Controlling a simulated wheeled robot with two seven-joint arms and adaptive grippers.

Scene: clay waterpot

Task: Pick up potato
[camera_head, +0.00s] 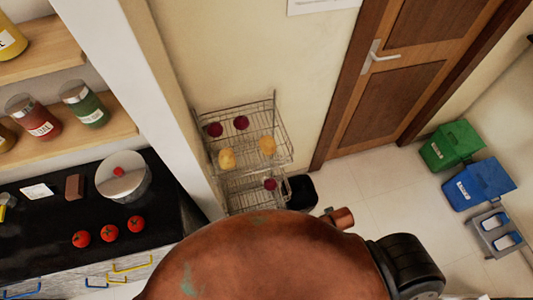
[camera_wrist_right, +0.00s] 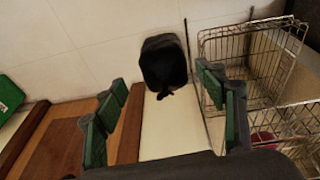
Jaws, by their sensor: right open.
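Two pale yellow-brown potatoes sit in the upper basket of a wire rack (camera_head: 285,155) against the wall. The left potato (camera_head: 227,158) is near the front left, and the right potato (camera_head: 268,145) is nearer the right side. My right gripper (camera_wrist_right: 162,110) is open in the right wrist view. Its green-padded fingers are wide apart with nothing between them. The wire rack also shows at the right of that view (camera_wrist_right: 265,60), beside the right finger. No potato can be made out there. My left gripper is not in view.
A large clay pot (camera_head: 260,265) fills the bottom of the head view. Dark red round vegetables (camera_head: 241,122) share the rack. A black bin (camera_wrist_right: 163,62) stands beside it. Tomatoes (camera_head: 109,233) and a lidded pot (camera_head: 123,182) are on the left counter. Floor before the door is clear.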

